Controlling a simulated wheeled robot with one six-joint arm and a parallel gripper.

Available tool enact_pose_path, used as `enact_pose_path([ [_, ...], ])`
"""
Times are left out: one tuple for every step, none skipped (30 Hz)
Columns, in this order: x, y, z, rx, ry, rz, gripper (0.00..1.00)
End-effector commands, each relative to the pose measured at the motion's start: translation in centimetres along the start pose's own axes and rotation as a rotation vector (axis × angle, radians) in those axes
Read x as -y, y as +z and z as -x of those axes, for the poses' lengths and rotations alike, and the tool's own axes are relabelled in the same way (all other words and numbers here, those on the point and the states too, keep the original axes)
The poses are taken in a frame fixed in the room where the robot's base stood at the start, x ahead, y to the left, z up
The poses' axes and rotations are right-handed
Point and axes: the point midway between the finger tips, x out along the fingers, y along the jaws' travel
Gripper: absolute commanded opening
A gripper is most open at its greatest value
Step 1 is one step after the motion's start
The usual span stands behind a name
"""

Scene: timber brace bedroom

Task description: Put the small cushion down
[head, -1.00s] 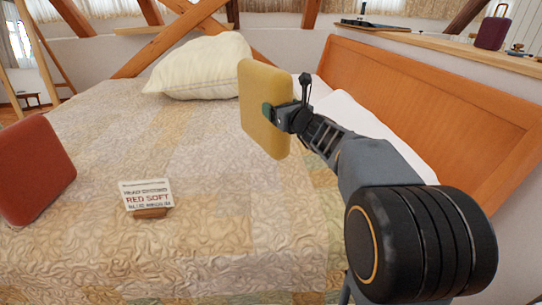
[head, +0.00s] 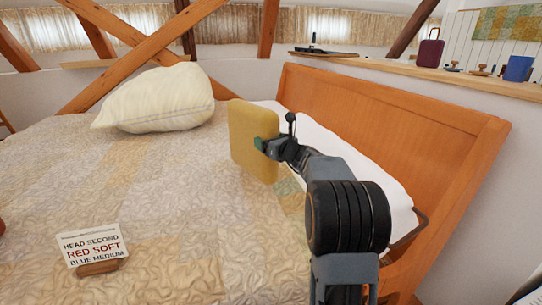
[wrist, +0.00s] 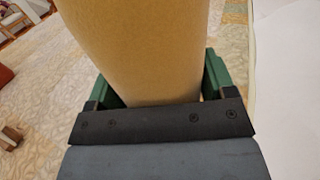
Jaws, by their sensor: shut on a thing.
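The small cushion is a flat yellow square (head: 253,140). In the head view my gripper (head: 262,146) is shut on its right edge and holds it upright in front of the headboard end of the bed (head: 190,215). I cannot tell whether its lower edge touches the quilt. In the wrist view the yellow cushion (wrist: 140,45) fills the space between the two green fingers, one on each side of it. A sign card (head: 92,246) on a wooden stand reads "HEAD SECOND, RED SOFT, BLUE MEDIUM" and stands on the bed at the lower left.
A large cream pillow (head: 158,100) lies on the bed behind the cushion. A white pillow (head: 350,165) lies along the wooden headboard (head: 400,130). A sliver of a red thing (head: 2,227) shows at the left edge. The middle of the quilt is clear.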

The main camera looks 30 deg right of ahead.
Motion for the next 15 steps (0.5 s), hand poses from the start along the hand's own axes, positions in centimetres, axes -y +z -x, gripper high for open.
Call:
enact_pose_path([
  [0.2, -0.2, 0.0, 0.004, 0.000, 0.001, 0.40],
  [0.3, -0.2, 0.0, 0.004, 0.000, 0.002, 0.40],
  [0.4, -0.3, -0.1, 0.004, 0.000, 0.002, 0.40],
  [0.4, -0.3, -0.1, 0.004, 0.000, 0.002, 0.40],
  [0.5, -0.4, -0.1, 0.004, 0.000, 0.002, 0.40],
  [0.6, -0.5, -0.1, 0.003, -0.001, 0.002, 0.40],
  [0.7, -0.7, -0.1, 0.003, -0.001, 0.002, 0.40],
  [0.9, -0.9, -0.1, 0.003, -0.001, 0.001, 0.40],
  [1.1, -1.2, -0.2, 0.002, -0.002, 0.001, 0.40],
  [1.4, -1.5, -0.2, 0.002, -0.002, 0.001, 0.40],
  [1.4, -1.9, -0.2, 0.002, -0.002, 0.001, 0.40],
  [1.3, -2.6, -0.2, 0.002, -0.001, 0.001, 0.40],
  [1.3, -3.0, -0.2, 0.002, 0.000, 0.001, 0.40],
  [1.3, -3.5, -0.2, 0.002, 0.000, 0.000, 0.40],
  [1.3, -4.0, -0.2, 0.002, 0.000, 0.001, 0.40],
])
